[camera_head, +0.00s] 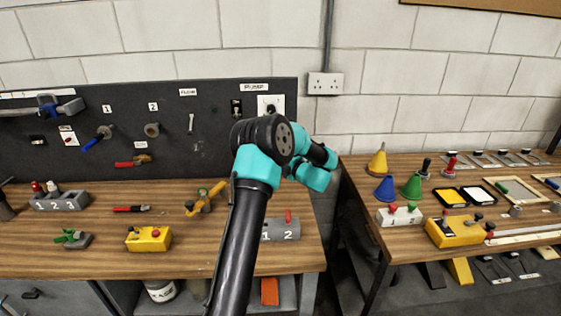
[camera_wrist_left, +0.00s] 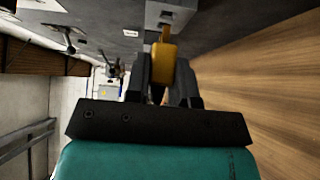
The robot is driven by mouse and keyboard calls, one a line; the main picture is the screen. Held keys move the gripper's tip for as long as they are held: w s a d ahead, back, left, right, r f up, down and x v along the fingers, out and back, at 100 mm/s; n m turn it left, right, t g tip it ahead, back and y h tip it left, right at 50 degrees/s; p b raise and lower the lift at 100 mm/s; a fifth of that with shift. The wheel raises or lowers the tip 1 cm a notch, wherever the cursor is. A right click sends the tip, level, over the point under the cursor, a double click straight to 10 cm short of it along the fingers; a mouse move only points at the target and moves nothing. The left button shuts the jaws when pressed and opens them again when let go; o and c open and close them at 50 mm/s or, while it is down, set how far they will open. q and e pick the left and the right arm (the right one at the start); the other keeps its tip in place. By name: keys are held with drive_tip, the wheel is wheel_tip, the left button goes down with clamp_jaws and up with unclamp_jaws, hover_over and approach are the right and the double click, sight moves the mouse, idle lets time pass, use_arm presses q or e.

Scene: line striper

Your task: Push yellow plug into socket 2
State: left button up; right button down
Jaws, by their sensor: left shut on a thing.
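My left gripper (camera_wrist_left: 163,70) is shut on the yellow plug (camera_wrist_left: 164,62), which sits between its two dark fingers in the left wrist view. The plug's narrow end points at a grey block (camera_wrist_left: 172,14) at the top of that view; I cannot tell whether they touch. In the head view my left arm crosses the middle and hides the fingers and plug. A grey block marked 1 and 2 (camera_head: 292,235) is on the left bench, partly behind the arm, with a red upright piece near the 2. My right gripper is not in view.
The left bench (camera_head: 200,262) holds a yellow box with red buttons (camera_head: 148,239), a yellow-orange tool (camera_head: 205,198) and a block marked 1, 2, 3 (camera_head: 60,201). A dark tool panel (camera_head: 215,145) stands behind. The right bench holds cones and another yellow box (camera_head: 454,232).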

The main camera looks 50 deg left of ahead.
use_arm(q)
drive_tip(key=shift+w+a, duration=0.8)
drive_tip(key=shift+a, duration=0.15)
idle(1.4)
drive_tip(key=o, duration=1.3)
drive_tip(key=shift+d, duration=3.5)
drive_tip(key=shift+w, duration=0.15)
